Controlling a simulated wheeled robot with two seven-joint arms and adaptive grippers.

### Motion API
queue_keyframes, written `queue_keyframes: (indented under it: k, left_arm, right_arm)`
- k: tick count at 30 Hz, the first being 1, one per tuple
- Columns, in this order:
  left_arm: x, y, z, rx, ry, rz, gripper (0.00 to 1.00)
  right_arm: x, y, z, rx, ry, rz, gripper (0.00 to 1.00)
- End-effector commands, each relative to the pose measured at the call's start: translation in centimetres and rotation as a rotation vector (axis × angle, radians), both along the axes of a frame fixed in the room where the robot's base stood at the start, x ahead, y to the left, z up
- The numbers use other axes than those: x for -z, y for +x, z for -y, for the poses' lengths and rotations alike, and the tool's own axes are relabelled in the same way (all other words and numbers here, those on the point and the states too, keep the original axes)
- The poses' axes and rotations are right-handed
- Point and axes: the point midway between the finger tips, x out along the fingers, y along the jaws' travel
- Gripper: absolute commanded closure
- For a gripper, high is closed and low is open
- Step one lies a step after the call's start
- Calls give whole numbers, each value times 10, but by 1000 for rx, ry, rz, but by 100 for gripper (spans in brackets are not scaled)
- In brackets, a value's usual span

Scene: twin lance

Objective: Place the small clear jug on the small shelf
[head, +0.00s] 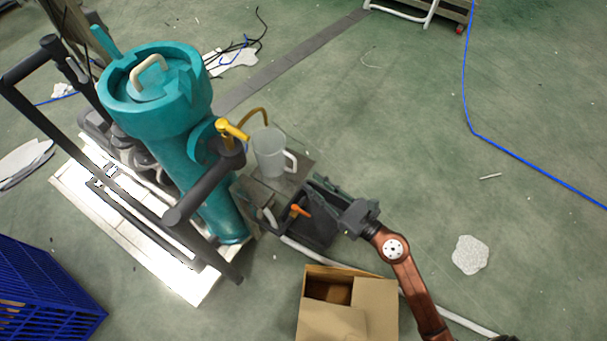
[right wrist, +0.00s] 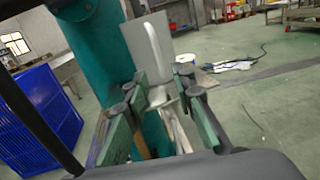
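The small clear jug (head: 268,150) stands upright beside the teal tank, its handle toward the right. It appears to stand on the small grey shelf (head: 299,170), though its base contact is hard to see. My right gripper (head: 318,187) is just right of and below the jug in the head view. In the right wrist view its fingers (right wrist: 160,108) are spread apart, with the jug (right wrist: 133,38) and its pale handle beyond the gap. The fingers appear empty. My left gripper is not in view.
The teal tank (head: 163,110) with dark pipes stands left of the shelf. A yellow-handled valve (head: 232,130) is close to the jug. An open cardboard box (head: 346,310) lies below the gripper. A blue crate (head: 42,295) is at lower left. The floor to the right is mostly clear.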

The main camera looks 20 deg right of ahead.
Motion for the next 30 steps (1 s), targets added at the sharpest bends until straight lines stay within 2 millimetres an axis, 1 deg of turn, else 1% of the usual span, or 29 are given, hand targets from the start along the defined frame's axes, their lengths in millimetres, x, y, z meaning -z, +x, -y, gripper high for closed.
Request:
queue_keyframes:
  k: [1,3,6,10,17,20,23,26,27,29,30]
  left_arm:
    - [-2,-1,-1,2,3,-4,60]
    - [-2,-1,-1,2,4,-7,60]
    - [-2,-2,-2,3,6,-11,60]
    - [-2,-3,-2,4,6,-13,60]
    - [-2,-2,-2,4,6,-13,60]
    - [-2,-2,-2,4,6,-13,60]
    - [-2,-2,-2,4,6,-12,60]
    - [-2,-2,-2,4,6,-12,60]
    - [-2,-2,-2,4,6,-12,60]
    - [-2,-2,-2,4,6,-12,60]
    - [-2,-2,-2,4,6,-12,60]
  right_arm:
    - [0,-9,4,1,-1,-3,76]
    - [1,-19,7,0,0,-2,76]
    - [1,-28,11,0,0,-2,76]
    - [1,-34,14,0,0,-1,76]
    - [0,-35,15,1,4,-1,76]
    - [-2,-39,18,16,74,-11,76]
    - [-5,-49,31,65,291,-51,76]
    - [0,-65,60,162,651,-128,76]
    - [9,-73,75,215,817,-169,76]
    - [30,-86,97,304,1071,-237,76]
    - [48,-97,109,369,1236,-285,76]
